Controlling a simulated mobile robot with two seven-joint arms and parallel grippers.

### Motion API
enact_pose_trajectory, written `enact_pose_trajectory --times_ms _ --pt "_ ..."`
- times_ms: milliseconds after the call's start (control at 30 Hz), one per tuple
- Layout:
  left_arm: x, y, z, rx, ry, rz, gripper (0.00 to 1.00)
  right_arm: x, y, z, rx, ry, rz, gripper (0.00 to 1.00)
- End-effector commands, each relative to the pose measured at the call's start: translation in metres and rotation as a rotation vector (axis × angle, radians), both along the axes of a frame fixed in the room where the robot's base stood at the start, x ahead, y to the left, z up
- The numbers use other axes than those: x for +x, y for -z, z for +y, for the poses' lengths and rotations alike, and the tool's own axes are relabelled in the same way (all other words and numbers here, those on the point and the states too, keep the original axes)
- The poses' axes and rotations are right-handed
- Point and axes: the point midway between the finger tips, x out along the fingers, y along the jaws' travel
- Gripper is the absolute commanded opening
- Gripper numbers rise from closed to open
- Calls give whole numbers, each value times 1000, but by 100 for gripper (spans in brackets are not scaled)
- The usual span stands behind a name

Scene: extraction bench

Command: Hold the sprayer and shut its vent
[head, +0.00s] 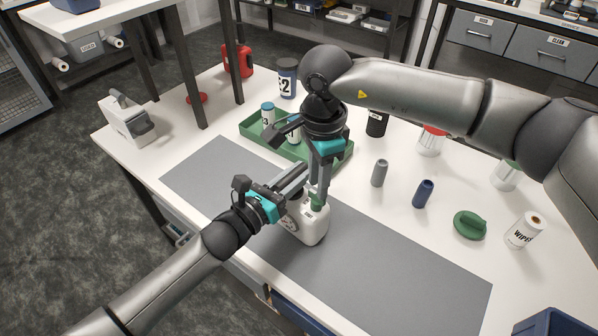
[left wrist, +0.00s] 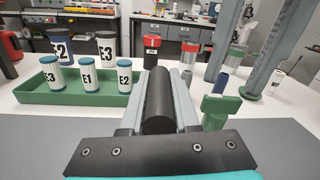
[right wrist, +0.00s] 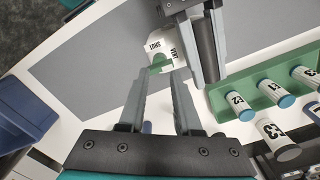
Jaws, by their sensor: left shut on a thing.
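The sprayer (head: 311,228) is a white bottle standing on the grey mat, with a black cylindrical part (left wrist: 158,110) and a green vent handle (left wrist: 219,108) beside it. My left gripper (head: 298,177) is shut on the black cylinder; its fingers lie along both sides of it in the left wrist view. My right gripper (head: 319,198) points down above the vent handle. Its fingers are apart in the right wrist view (right wrist: 165,74), with the green handle (right wrist: 160,62) just past the tips and nothing visibly gripped.
A green tray (head: 250,126) with labelled bottles stands behind the grippers. Grey (head: 379,172) and blue (head: 423,193) cylinders, a green handled disc (head: 470,225) and a wipes roll (head: 524,231) stand to the right. The grey mat (head: 400,275) is bare in front.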

Motion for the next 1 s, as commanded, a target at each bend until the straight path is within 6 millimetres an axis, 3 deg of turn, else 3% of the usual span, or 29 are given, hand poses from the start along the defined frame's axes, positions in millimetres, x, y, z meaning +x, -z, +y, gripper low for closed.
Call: enact_pose_trajectory --times_ms 533,1000 --pt "0 0 0 0 0 0 0 0 0 0 1 -523 1 32" --pt "0 0 0 0 0 0 0 0 0 0 0 -79 1 32"
